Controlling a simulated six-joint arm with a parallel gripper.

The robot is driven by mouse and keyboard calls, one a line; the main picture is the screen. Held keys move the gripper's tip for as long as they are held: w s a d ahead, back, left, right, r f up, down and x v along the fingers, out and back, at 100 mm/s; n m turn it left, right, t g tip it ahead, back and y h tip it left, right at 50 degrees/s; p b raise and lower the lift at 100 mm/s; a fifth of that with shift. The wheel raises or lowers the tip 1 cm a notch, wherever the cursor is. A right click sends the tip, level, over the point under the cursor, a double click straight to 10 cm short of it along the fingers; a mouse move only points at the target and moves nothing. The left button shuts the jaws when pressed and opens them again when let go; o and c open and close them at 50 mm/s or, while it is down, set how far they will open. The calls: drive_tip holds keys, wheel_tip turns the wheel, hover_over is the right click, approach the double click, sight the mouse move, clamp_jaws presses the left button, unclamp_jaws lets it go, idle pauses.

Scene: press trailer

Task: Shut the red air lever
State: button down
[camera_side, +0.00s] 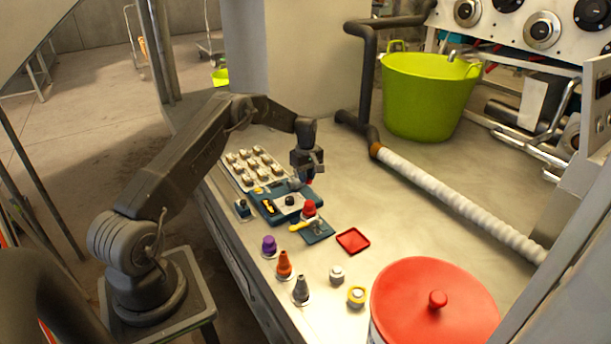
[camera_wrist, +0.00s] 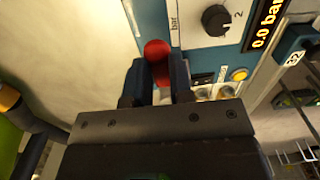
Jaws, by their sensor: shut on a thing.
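My gripper (camera_side: 308,168) is over the far right end of a blue control panel (camera_side: 262,201), pointing down. A small red tip (camera_side: 309,181) shows at its fingertips. In the wrist view, my gripper's fingers (camera_wrist: 162,72) are closed around the red lever (camera_wrist: 157,50), whose rounded red end shows between them. The lever stands beside the panel's white dial plate (camera_wrist: 190,35). The lever's lower part is hidden by the fingers. The panel's display (camera_wrist: 266,25) reads 0.0 bar.
A plate with a red mushroom knob (camera_side: 309,207) and a yellow handle lies just in front of the panel. A red tray (camera_side: 353,240), purple and orange knobs and a red-lidded pot (camera_side: 436,300) stand nearer.

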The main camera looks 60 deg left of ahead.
drive_tip(key=c, duration=1)
unclamp_jaws()
wheel_tip(320, 180, up, 14)
drive_tip(key=shift+f, duration=0.1)
